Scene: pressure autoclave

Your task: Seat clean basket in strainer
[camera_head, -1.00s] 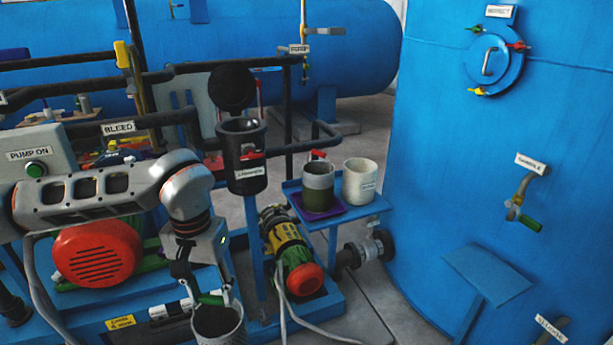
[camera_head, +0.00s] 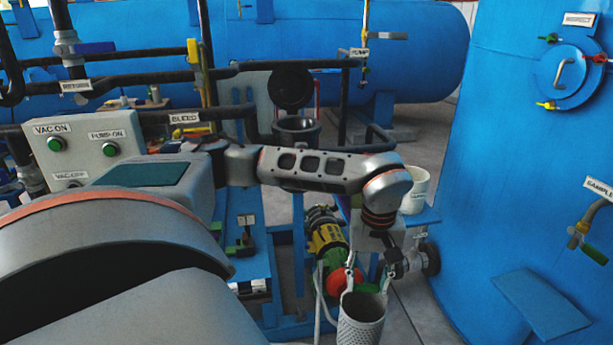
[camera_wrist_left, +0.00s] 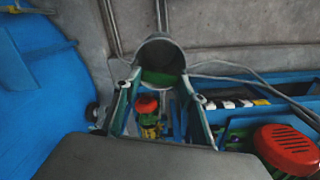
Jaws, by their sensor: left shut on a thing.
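The clean basket (camera_head: 360,322), a grey perforated cup with an open top, hangs upright from my left gripper (camera_head: 367,283) at the lower middle of the head view. The gripper is shut on it at the top; the exact grip is unclear. In the left wrist view the basket (camera_wrist_left: 160,55) is at the ends of the fingers (camera_wrist_left: 158,85), with green showing at its mouth. The strainer (camera_head: 297,129) is a black vessel behind my left forearm, which hides its lower body. Its round black lid (camera_head: 290,88) stands open. The basket is right of and below the strainer. My right gripper is not in view.
A white bucket (camera_head: 416,186) stands on the blue side shelf, partly behind my wrist. A yellow-green pump (camera_head: 327,238) with a red end is left of the basket. The big blue tank (camera_head: 530,190) fills the right. Black pipes run behind the strainer.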

